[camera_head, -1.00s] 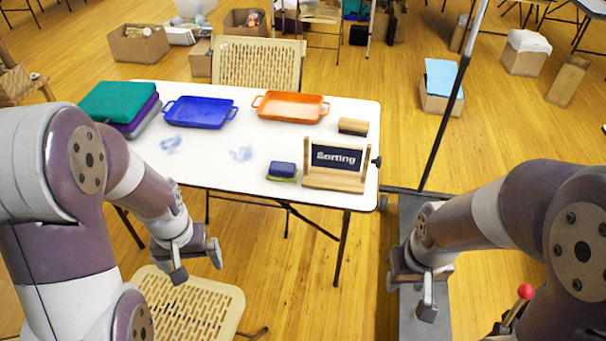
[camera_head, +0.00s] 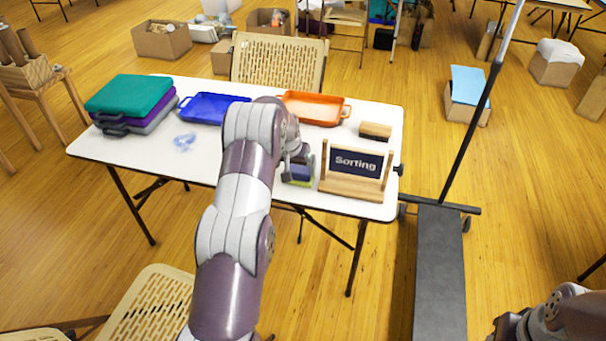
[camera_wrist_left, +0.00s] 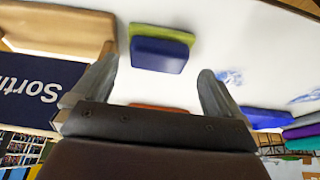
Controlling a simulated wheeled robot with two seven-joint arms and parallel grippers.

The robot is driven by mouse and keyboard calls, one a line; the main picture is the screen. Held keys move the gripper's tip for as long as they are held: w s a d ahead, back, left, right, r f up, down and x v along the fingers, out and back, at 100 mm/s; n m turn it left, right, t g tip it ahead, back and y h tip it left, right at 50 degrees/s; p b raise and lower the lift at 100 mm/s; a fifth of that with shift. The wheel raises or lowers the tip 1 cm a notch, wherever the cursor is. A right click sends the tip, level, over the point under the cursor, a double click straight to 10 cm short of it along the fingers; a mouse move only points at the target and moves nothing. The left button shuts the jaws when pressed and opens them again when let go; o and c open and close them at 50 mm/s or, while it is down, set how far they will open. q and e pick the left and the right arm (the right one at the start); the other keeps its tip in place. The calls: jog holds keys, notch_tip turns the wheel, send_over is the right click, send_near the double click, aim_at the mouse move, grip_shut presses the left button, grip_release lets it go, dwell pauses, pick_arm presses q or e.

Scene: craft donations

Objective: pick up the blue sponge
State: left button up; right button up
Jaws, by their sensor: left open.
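The blue sponge (camera_wrist_left: 160,52) lies on top of a yellow-green sponge (camera_wrist_left: 165,32) on the white table. In the head view the blue sponge (camera_head: 302,172) is partly hidden by my left gripper (camera_head: 298,165), just left of the sign. My left gripper (camera_wrist_left: 160,78) is open and empty, above the table. In the left wrist view its two fingers stand apart to either side of the sponges, which lie ahead of the gap, not visibly touched. Of my right arm, only a part shows at the bottom right corner; its fingers are not visible.
A wooden "Sorting" sign (camera_head: 354,170) stands close right of the sponges, with a brush (camera_head: 375,131) behind it. The table's left front (camera_head: 120,150) is clear.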

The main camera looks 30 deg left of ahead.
aim_at(297, 171)
pick_arm(q)
jog(key=x, duration=0.5)
jog(key=shift+w+a+f, duration=0.15)
jog(key=shift+w+f, duration=0.15)
jog(key=shift+w, duration=0.1)
jog(key=shift+s+r, duration=0.1)
jog(key=shift+r, duration=0.05)
jog(key=c, duration=0.8)
notch_tip(297, 171, up, 18)
